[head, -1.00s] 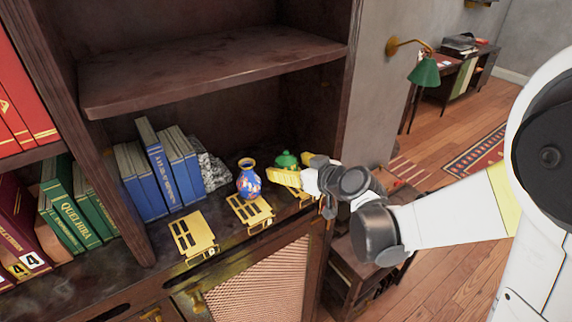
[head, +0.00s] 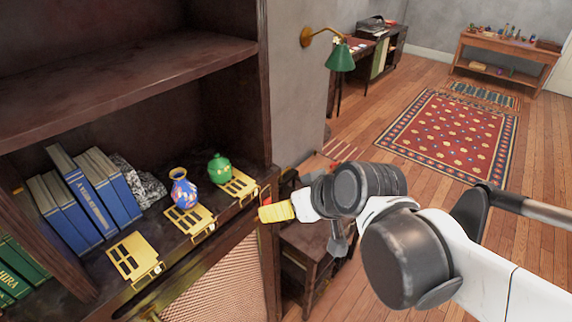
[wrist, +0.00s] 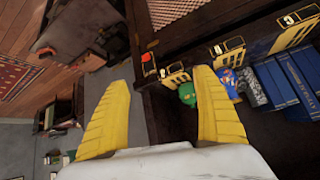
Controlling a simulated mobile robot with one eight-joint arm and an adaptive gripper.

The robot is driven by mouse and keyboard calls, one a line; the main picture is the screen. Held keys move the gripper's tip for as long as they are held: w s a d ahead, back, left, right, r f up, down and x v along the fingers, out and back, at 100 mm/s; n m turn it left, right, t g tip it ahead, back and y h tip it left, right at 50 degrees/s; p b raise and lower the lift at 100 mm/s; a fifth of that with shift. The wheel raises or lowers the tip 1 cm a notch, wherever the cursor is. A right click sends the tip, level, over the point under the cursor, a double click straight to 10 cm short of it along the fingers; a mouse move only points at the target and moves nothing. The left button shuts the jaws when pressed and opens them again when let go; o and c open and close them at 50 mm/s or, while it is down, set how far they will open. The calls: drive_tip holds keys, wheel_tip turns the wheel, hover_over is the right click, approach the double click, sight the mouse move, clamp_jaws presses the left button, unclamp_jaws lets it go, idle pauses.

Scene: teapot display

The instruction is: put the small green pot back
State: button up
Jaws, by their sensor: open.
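The small green pot (head: 219,170) stands upright on the dark wooden shelf, at the back end of the rightmost gold slotted plate (head: 238,188). I cannot tell whether its base rests on the plate. The pot also shows in the wrist view (wrist: 187,95), partly hidden by the right finger. My gripper (head: 275,212) is right of the pot, beyond the shelf's right end, apart from it.
A blue patterned vase (head: 184,190) stands left of the pot, by the middle gold plate (head: 190,222). The left gold plate (head: 134,258) is bare. Blue books (head: 85,205) and a grey rock (head: 140,182) stand behind. A low wooden table (head: 312,245) is below my gripper.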

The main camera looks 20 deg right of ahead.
drive_tip(key=s+d+m+g+h, duration=0.1)
drive_tip(key=s+d+m+h, duration=0.1)
drive_tip(key=s+d, duration=0.3)
drive_tip(key=shift+s+d+m+h, duration=0.2)
drive_tip(key=shift+s+m+h, duration=0.1)
drive_tip(key=shift+s+h, duration=0.15)
drive_tip(key=shift+f, duration=0.1)
wheel_tip(320, 180, down, 18)
drive_tip(key=b, duration=1.8)
drive_tip(key=shift+f, duration=0.15)
